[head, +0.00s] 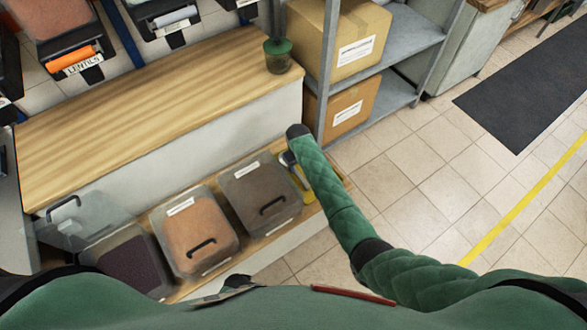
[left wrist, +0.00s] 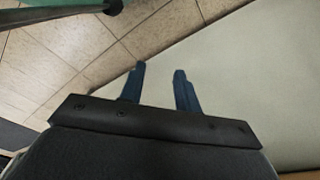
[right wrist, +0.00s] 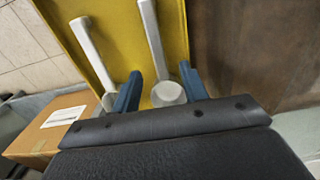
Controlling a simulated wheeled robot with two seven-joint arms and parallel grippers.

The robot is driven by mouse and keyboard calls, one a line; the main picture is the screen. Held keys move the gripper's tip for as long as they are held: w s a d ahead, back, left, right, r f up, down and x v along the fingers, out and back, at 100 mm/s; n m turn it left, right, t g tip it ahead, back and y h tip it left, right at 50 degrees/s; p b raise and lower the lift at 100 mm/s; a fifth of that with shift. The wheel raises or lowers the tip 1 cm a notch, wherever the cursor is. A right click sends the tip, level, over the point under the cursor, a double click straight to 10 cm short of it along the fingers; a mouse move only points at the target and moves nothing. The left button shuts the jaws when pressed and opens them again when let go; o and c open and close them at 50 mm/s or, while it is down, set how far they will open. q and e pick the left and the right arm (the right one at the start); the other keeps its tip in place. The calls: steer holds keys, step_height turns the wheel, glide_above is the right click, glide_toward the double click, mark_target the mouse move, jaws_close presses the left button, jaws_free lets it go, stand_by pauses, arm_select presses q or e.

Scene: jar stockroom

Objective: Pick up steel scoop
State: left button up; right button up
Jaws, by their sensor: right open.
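A yellow tray (right wrist: 118,35) lies below my right gripper (right wrist: 160,72) in the right wrist view. Two pale grey-white long-handled utensils lie in it, one at the left (right wrist: 90,48) and one in the middle (right wrist: 153,40). The middle one has a round end (right wrist: 168,93) between my open fingers, and no grip on it shows. I cannot tell which is the steel scoop. In the head view the yellow tray (head: 304,190) is partly hidden by my right arm. My left gripper (left wrist: 158,74) is open and empty over a pale surface and floor tiles.
Lidded bins, one brown (head: 262,190) and one orange (head: 197,235), stand left of the tray on a low shelf. A wooden counter (head: 140,95) runs behind. A metal rack with cardboard boxes (head: 348,40) stands beyond. Tiled floor (head: 430,190) is open at the right.

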mark_target(298, 173)
steer(key=shift+f, duration=0.3)
steer(key=shift+f+p, duration=0.6)
steer(key=shift+f, duration=0.3)
step_height(298, 173, down, 2)
steer(key=shift+d+f, duration=0.1)
arm_select(q)
steer(key=shift+s+a+f, duration=0.1)
steer(key=shift+a+f, duration=0.25)
steer(key=shift+f, duration=0.3)
steer(key=shift+s+a+f, duration=0.15)
steer(key=shift+a+f, duration=0.2)
steer(key=shift+f, duration=0.25)
steer(key=shift+s+a+f, duration=0.1)
steer(key=shift+a+f, duration=0.25)
steer(key=shift+f, duration=0.3)
arm_select(e)
steer(key=shift+s+f, duration=0.1)
steer(key=shift+f, duration=0.45)
jaws_close()
